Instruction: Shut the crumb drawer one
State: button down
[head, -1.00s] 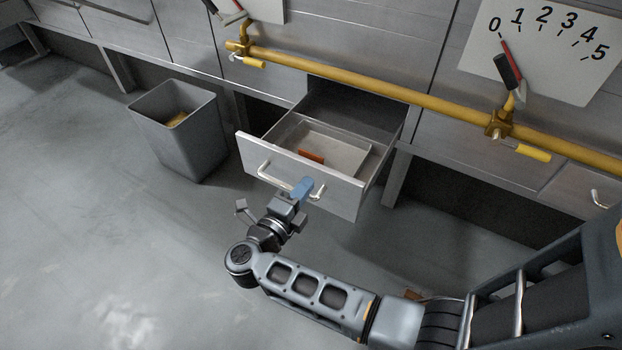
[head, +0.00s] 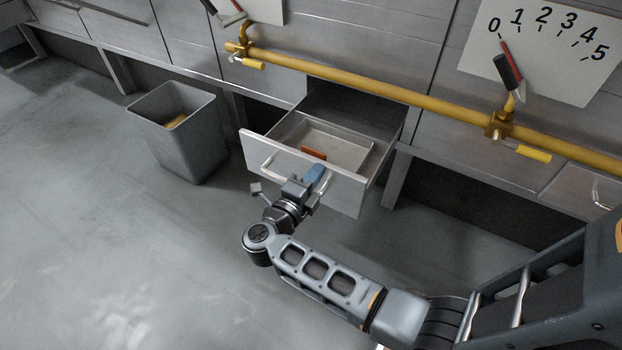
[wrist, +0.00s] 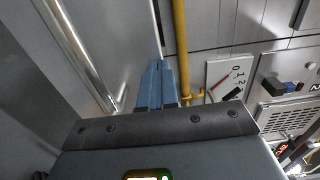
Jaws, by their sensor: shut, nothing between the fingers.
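The crumb drawer (head: 345,195) is pulled out from the metal cabinet, with a bar handle on its front. A light tray inside it holds an orange-brown piece (head: 314,153). My gripper (head: 316,174) is shut and empty, with its blue fingertips at the drawer front by the right part of the handle. In the wrist view the shut blue fingers (wrist: 157,85) point along the metal front, with the handle bar (wrist: 75,45) to their left. I cannot tell whether the fingertips touch the drawer front.
A grey bin (head: 190,140) stands on the floor left of the drawer. A yellow pipe (head: 370,90) with valves runs along the cabinet above the drawer. A dial board (head: 560,70) is at upper right. The floor at left is clear.

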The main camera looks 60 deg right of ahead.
jog(key=w+d+b, duration=0.1)
jog(key=d+b, duration=0.5)
jog(key=d, duration=2.7)
jog(key=shift+d, duration=0.3)
jog(key=shift+d+r, duration=0.15)
jog(key=shift+r, duration=0.05)
